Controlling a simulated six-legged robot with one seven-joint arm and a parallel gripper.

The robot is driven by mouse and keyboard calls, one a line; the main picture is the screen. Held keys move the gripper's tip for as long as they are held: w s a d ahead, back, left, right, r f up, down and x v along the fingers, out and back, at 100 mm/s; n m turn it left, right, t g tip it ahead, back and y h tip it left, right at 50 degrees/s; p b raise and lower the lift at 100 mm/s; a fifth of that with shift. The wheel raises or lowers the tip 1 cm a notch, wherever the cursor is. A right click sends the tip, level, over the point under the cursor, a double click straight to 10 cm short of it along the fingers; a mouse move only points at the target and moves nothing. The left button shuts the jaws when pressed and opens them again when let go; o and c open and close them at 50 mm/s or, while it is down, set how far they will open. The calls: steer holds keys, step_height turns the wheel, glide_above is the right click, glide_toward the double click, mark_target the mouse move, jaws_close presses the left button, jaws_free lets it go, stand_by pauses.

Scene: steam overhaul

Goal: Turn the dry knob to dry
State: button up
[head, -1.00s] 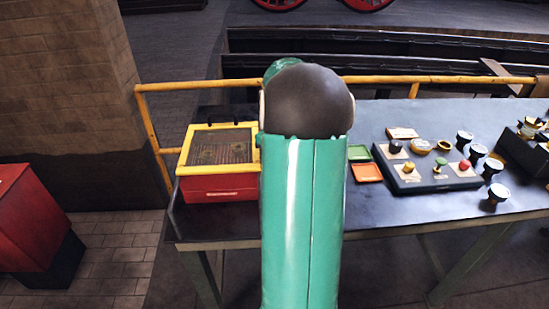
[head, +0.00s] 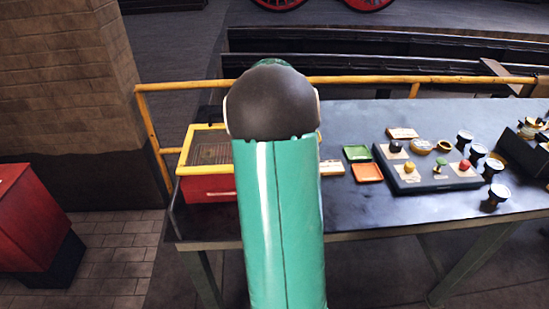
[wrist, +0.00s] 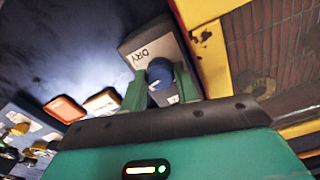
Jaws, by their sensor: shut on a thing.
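The dry knob (wrist: 160,70) is blue and round in the wrist view. It sits on a dark grey block (wrist: 133,41) with a pale plate marked DRY (wrist: 147,50). A second marking on the plate is partly hidden by the knob and fingers. My gripper (wrist: 160,77) has its two green fingers on either side of the knob, shut on it. In the head view my green arm hides the knob, its block and my fingers.
A red box with a yellow frame and mesh top (head: 186,160) stands right beside the block. Green (head: 356,153) and orange (head: 367,172) trays lie to the right, then a dark board (head: 440,186) with coloured knobs. A yellow rail (head: 370,79) runs behind the table (head: 400,225).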

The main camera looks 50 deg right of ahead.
steer(key=shift+m, duration=1.2)
steer(key=o, duration=1)
steer(key=shift+c, duration=0.2)
